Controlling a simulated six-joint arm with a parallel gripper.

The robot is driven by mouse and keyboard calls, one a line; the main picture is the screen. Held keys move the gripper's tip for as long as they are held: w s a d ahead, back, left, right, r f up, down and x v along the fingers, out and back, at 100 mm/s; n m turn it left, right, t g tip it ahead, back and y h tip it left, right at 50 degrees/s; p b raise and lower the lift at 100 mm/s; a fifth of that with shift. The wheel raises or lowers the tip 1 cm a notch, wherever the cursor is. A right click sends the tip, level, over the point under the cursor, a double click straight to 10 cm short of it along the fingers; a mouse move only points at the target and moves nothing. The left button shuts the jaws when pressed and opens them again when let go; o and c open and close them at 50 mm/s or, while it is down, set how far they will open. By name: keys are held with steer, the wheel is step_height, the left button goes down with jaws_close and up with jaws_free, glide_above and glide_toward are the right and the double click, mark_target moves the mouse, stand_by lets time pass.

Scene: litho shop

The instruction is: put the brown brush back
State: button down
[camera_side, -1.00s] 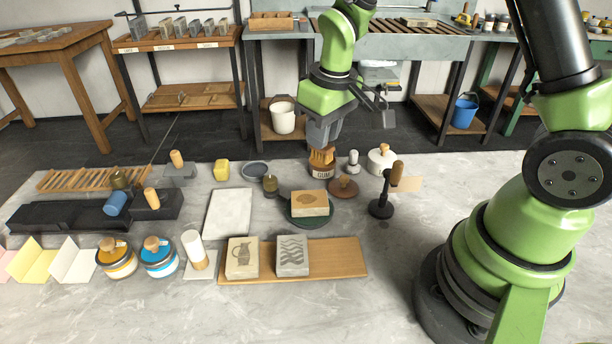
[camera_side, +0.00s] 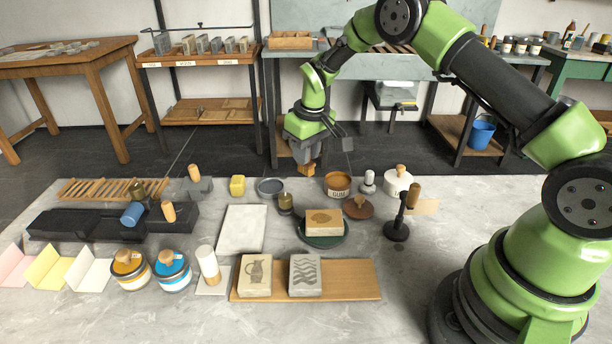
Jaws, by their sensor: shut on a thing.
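My gripper (camera_side: 303,150) is shut on the brown brush (camera_side: 306,168), a small brown block showing below the jaws. Most of the brush is hidden by the jaws. It hangs in the air, up and left of the brown pot labelled GUM (camera_side: 338,184) in the picture, apart from it. The pot stands on the stone table and shows an orange-brown inside.
A slatted wooden rack (camera_side: 84,190) lies at the left. A yellow block (camera_side: 237,186) and a grey dish (camera_side: 270,187) stand near the hanging brush. A carved stone on a green dish (camera_side: 324,241) and a stamp stand (camera_side: 396,233) are nearer.

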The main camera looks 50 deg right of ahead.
mark_target(306, 172)
steer(key=shift+f, duration=2.55)
steer(key=shift+f, duration=0.1)
steer(key=c, duration=1)
jaws_free()
steer(key=shift+c, duration=0.2)
